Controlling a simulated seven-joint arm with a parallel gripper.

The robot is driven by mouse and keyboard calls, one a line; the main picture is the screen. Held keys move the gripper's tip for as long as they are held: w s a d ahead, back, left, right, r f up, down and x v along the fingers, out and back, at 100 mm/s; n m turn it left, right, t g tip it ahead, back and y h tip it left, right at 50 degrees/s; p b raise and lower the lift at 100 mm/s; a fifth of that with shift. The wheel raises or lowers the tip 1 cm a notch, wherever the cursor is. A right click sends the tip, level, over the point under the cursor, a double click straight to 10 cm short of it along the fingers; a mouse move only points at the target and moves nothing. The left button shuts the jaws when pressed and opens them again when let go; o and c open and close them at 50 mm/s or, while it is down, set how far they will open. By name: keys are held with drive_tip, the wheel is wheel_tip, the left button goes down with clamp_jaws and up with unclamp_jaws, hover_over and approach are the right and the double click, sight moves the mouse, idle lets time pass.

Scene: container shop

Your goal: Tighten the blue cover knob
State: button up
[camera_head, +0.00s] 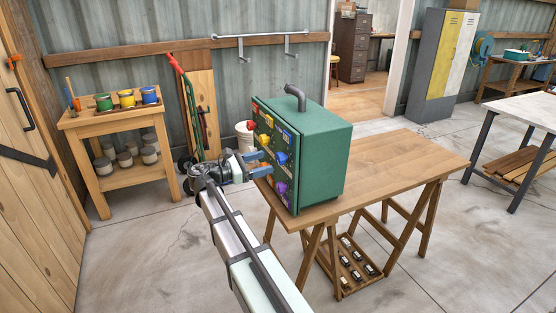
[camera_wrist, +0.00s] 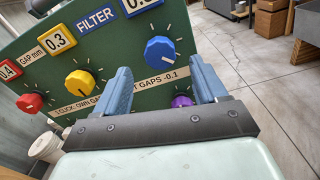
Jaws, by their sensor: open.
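A green box (camera_head: 325,150) stands on the wooden table, its knob panel facing my gripper. In the wrist view, a round blue knob (camera_wrist: 160,53) with a white pointer mark sits on the panel (camera_wrist: 115,62), below a blue number plate. It also shows in the head view (camera_head: 281,158). My gripper (camera_wrist: 163,80) is open, with one blue finger on each side and nothing between them. The blue knob lies above and beyond the fingertips and looks apart from them. In the head view, my gripper (camera_head: 257,163) is at the panel's front; exact contact cannot be told.
A yellow knob (camera_wrist: 80,83), a red knob (camera_wrist: 30,103) and a purple knob (camera_wrist: 182,101), partly hidden by the right finger, are also on the panel. A bent grey pipe (camera_head: 296,96) rises from the box top. The table (camera_head: 400,160) is clear right of the box.

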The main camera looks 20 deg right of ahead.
sight(277, 159)
drive_tip(key=d, duration=0.6)
drive_tip(key=shift+d, duration=0.25)
drive_tip(key=shift+c, duration=0.4)
drive_tip(key=c, duration=1)
drive_tip(key=shift+o, duration=0.2)
drive_tip(key=m, duration=0.4)
drive_tip(key=shift+m, duration=2.5)
